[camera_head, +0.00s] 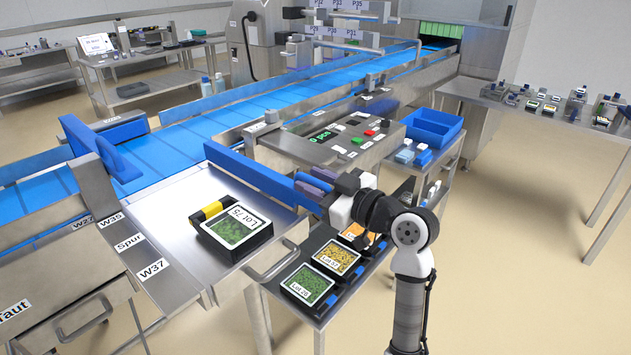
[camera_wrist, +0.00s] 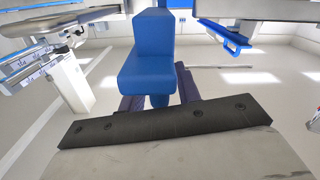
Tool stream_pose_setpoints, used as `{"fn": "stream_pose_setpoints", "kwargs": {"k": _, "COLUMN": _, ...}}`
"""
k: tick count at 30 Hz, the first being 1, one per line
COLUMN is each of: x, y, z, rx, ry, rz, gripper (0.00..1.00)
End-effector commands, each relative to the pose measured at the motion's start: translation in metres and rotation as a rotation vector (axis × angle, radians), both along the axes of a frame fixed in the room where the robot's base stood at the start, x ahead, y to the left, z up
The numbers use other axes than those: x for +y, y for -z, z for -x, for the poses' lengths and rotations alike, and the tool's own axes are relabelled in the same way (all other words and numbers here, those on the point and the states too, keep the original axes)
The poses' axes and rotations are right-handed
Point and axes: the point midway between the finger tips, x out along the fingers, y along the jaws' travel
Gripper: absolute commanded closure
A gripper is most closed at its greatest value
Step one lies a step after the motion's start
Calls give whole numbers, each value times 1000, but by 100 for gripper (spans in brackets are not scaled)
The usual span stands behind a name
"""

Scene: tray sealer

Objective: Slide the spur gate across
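A long blue bar (camera_head: 250,174), which looks like the spur gate, runs along the far edge of the steel spur table. A second blue gate-like piece (camera_head: 97,150) stands at the conveyor on the left, so I cannot be sure which one is named. My gripper (camera_head: 317,184) is at the right end of the long bar, with its purple fingers around a blue end piece. In the wrist view a blue block (camera_wrist: 147,68) shows between and beyond the dark purple fingers (camera_wrist: 160,96). Whether the fingers touch it is not clear.
A sealed green tray (camera_head: 235,232) lies on the spur table. Several more trays (camera_head: 310,283) sit on a lower shelf below my arm. The blue conveyor (camera_head: 190,125) runs behind, and a control panel (camera_head: 335,138) stands close beyond my gripper.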

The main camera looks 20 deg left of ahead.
Motion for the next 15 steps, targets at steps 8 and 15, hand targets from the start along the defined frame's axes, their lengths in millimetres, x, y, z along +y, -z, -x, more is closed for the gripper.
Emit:
{"fn": "stream_pose_setpoints", "kwargs": {"k": 8, "x": 0, "y": 0, "z": 0, "rx": 0, "ry": 1, "rz": 0, "gripper": 100}}
{"fn": "stream_pose_setpoints", "kwargs": {"k": 15, "x": 1, "y": 0, "z": -1, "rx": 0, "ry": 1, "rz": -1, "gripper": 100}}
